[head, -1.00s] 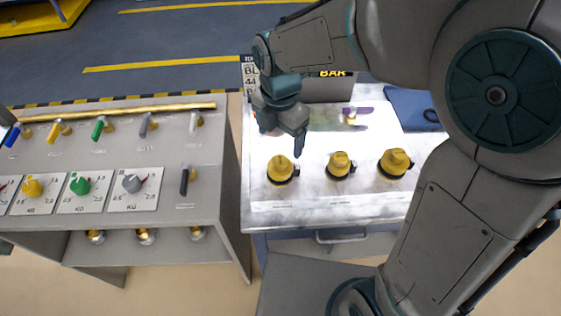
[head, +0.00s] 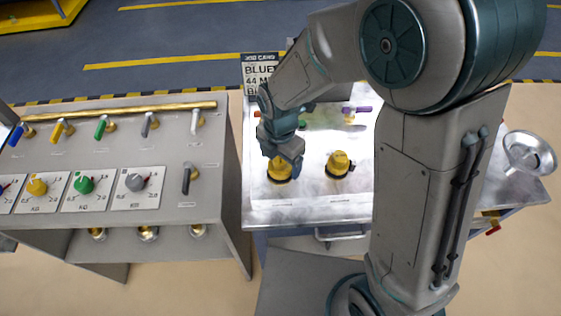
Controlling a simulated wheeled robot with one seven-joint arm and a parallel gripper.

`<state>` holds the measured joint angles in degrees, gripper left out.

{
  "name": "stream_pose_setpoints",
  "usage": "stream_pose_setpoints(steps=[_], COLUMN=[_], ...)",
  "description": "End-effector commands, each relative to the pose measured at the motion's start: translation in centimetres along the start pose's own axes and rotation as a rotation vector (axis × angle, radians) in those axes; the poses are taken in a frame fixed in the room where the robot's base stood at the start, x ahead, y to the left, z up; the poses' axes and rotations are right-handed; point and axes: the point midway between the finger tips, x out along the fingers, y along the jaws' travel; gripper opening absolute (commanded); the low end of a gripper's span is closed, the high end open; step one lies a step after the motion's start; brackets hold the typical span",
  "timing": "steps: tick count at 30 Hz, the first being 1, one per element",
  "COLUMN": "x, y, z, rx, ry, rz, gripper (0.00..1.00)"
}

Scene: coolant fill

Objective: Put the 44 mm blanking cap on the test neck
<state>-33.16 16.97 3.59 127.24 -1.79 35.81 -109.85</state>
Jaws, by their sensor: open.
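Yellow caps stand in a row along the front of the metal bench top (head: 300,207). The left yellow cap (head: 280,170) is directly below my gripper (head: 287,160), which points down over it. My gripper is open, and its fingertips are close to the cap's top; whether they touch it I cannot tell. The middle yellow cap (head: 340,164) stands free to the right. The right cap is hidden behind my arm. A job card (head: 261,76) at the back reads "BLUE" and "44 M", its lower part cut off. The test neck I cannot make out for sure.
A grey valve panel (head: 120,150) with coloured levers and dials stands close on the left. A metal funnel (head: 528,152) sits at the right end. My arm hides the bench's right part.

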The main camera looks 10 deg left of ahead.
Motion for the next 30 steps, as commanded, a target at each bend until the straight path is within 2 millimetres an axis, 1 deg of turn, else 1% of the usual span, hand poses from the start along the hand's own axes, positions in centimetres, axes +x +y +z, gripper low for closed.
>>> stream_pose_setpoints(steps=[1, 2, 3, 5, 6, 7, 8, 9, 16, 20, 23, 26, 29, 30], x=[0.0, 0.0, 0.0, 0.0, 0.0, 0.0, 0.0, 0.0, -0.1, -0.5, -1.1, -2.3, -4.3, -4.6], y=[0.0, 0.0, 0.0, 0.0, 0.0, 0.0, 0.0, 0.0, 0.0, 0.0, 0.1, 0.1, 0.1, -0.8], z=[0.0, 0.0, 0.0, 0.0, 0.0, 0.0, 0.0, 0.0, 0.0, 0.1, 0.1, 0.1, 0.1, 0.4], rx=[0.000, 0.000, 0.000, 0.000, 0.000, 0.000, 0.000, 0.000, 0.001, 0.001, 0.002, 0.002, 0.002, 0.004], ry=[0.000, 0.000, 0.000, 0.000, 0.000, 0.000, 0.000, 0.000, 0.000, 0.000, -0.001, -0.002, -0.003, -0.002], rz=[0.000, 0.000, 0.000, 0.000, 0.000, 0.000, 0.000, 0.000, 0.000, 0.001, 0.003, 0.004, 0.007, 0.004], gripper=[0.83, 0.80, 0.69, 0.52, 0.41, 0.36, 0.36, 0.33, 0.33, 0.33, 0.33, 0.33, 0.33, 0.33])
